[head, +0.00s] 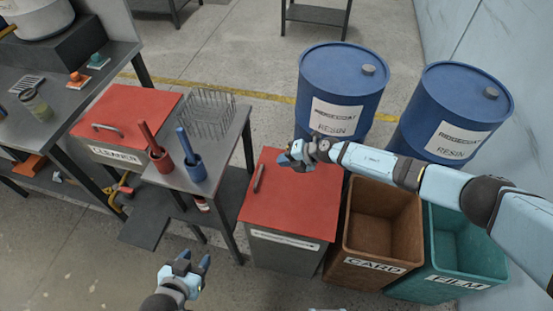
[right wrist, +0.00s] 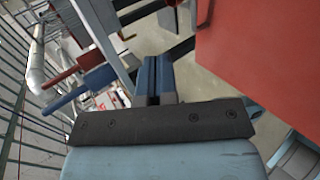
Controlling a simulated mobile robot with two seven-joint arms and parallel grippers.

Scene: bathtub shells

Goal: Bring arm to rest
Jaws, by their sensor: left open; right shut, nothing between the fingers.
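My right arm reaches in from the right of the head view. In the right wrist view the shut blue fingers (right wrist: 155,80) hold nothing, and the red lid (right wrist: 265,50) fills the upper right. My left gripper (head: 190,265) is low in the head view, open and empty above the floor, in front of the grey table.
A brown CARD bin (head: 372,215) and teal FILM bin (head: 465,240) stand under my right arm. Blue RESIN drums (head: 340,90) (head: 455,112) are behind.

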